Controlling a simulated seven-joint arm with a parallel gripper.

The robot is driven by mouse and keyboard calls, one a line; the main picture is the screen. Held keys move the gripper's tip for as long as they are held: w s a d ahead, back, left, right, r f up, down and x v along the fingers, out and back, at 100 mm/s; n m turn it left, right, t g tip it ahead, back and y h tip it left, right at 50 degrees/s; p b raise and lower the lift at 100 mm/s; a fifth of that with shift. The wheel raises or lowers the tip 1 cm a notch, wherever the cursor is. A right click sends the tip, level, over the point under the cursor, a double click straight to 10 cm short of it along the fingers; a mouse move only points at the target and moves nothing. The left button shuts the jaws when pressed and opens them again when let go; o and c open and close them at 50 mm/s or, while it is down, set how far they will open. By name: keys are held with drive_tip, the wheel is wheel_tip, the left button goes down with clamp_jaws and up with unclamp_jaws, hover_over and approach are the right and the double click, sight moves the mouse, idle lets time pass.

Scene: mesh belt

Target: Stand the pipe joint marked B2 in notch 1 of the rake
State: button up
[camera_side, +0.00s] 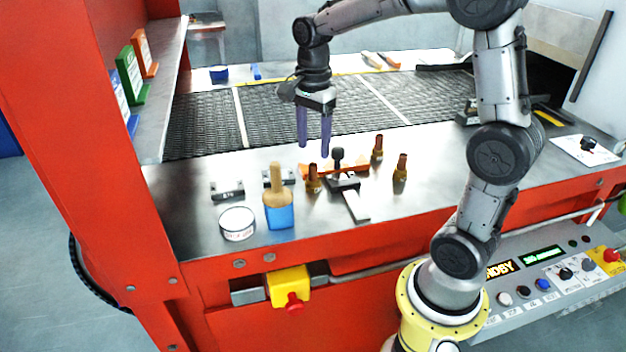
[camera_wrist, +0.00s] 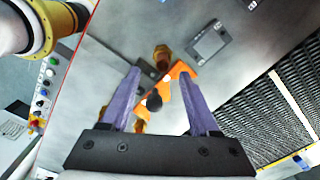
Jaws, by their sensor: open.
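The orange rake (camera_side: 350,168) lies on the steel deck, partly hidden behind a black-knobbed clamp (camera_side: 338,160). In the wrist view the rake (camera_wrist: 182,77) is a slanting orange strip between my fingers. One brass pipe joint (camera_side: 313,179) stands upright at the rake's left end; it also shows in the wrist view (camera_wrist: 162,56). Two more stand to the right: a far joint (camera_side: 377,148) and a near joint (camera_side: 400,168). I cannot read any B2 mark or notch number. My gripper (camera_side: 314,151) is open and empty, pointing down above the rake; its fingers also show in the wrist view (camera_wrist: 160,73).
A blue brush with a tan top (camera_side: 279,212) and a round white-topped tin (camera_side: 237,223) stand at the front left. Small metal blocks (camera_side: 227,190) lie behind them. The mesh belt (camera_side: 275,110) runs behind the deck. A red frame wall (camera_side: 95,150) stands at left.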

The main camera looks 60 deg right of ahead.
sight(313, 165)
drive_tip(key=shift+w+d+f, duration=0.1)
drive_tip(key=shift+d+f, duration=0.05)
drive_tip(key=shift+f, duration=1.7)
drive_tip(key=shift+w+d+f, duration=0.1)
drive_tip(key=shift+f, duration=1.75)
clamp_jaws()
